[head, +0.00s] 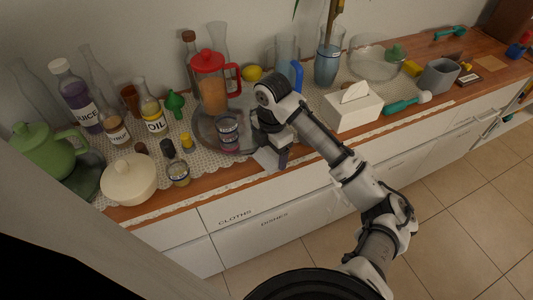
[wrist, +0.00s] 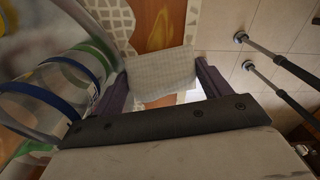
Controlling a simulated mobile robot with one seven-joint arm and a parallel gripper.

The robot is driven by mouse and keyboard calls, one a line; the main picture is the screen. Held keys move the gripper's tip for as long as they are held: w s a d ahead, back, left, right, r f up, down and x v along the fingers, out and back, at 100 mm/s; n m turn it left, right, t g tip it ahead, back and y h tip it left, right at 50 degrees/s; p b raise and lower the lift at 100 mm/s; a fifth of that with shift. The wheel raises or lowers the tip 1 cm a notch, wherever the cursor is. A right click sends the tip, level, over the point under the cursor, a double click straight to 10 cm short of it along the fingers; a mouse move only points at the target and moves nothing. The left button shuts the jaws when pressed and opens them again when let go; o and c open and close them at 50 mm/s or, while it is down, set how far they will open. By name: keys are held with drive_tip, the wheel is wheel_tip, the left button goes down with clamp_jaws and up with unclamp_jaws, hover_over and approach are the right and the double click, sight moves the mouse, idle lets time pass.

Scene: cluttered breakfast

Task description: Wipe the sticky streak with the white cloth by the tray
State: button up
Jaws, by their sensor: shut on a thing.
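My gripper (head: 274,157) is at the counter's front edge, just right of the round tray (head: 203,137). In the wrist view my gripper (wrist: 162,78) is shut on the white cloth (wrist: 160,68), which spans between its purple fingers. In the head view the cloth (head: 266,158) shows as a pale patch beside the fingers, partly hidden by my wrist. An orange-brown patch with a darker mark (wrist: 158,32) shows on the wood beyond the cloth. I cannot tell for sure that this mark is the sticky streak. No streak is clear in the head view.
A red-lidded pitcher (head: 211,84) and stacked glasses (head: 228,132) stand on the tray, close to my gripper's left. A tissue box (head: 352,108) stands to the right. An oil bottle (head: 152,110) and cream lidded bowl (head: 130,179) stand left. Drawers (head: 268,205) lie below the edge.

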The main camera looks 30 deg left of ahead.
sight(295, 150)
drive_tip(key=shift+w+d, duration=0.3)
drive_tip(key=shift+w, duration=0.3)
drive_tip(key=shift+w+d, duration=0.3)
drive_tip(key=shift+w, duration=0.3)
drive_tip(key=shift+w+d, duration=0.3)
drive_tip(key=shift+w, duration=0.3)
drive_tip(key=shift+w+d+f+b, duration=0.15)
drive_tip(key=shift+w+d+b, duration=0.3)
drive_tip(key=shift+w+d, duration=0.9)
wheel_tip(295, 150, up, 6)
drive_tip(key=p, duration=0.5)
wheel_tip(295, 150, up, 3)
drive_tip(key=p, duration=0.3)
